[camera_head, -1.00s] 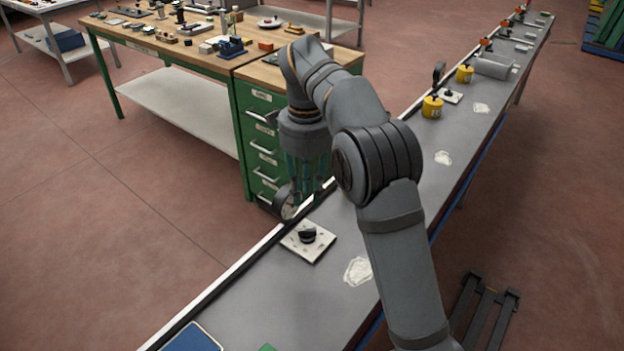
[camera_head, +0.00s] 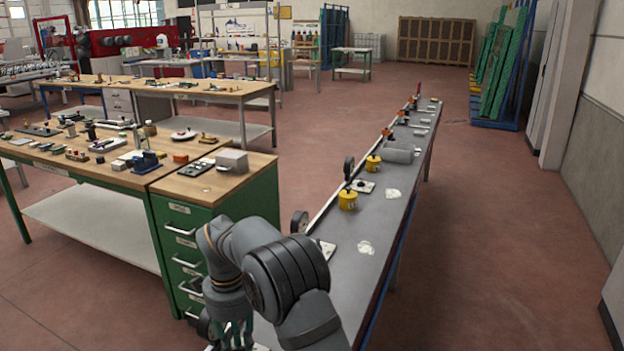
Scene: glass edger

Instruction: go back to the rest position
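My gripper (camera_head: 236,338) hangs low at the bottom of the view, below my bent grey arm. Only its upper part shows, with greenish finger links pointing down. The fingertips are cut off by the picture edge, so I cannot tell whether it is open or holds anything. A dark round wheel (camera_head: 205,326) shows just left of the gripper, partly hidden; I cannot tell whether they touch.
The long grey bench (camera_head: 375,270) runs away to the back right with yellow pots (camera_head: 347,200), plates and a dark wheel (camera_head: 300,222). A green drawer cabinet (camera_head: 180,240) stands left of my arm. A grey box (camera_head: 232,161) sits on it. The floor at right is clear.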

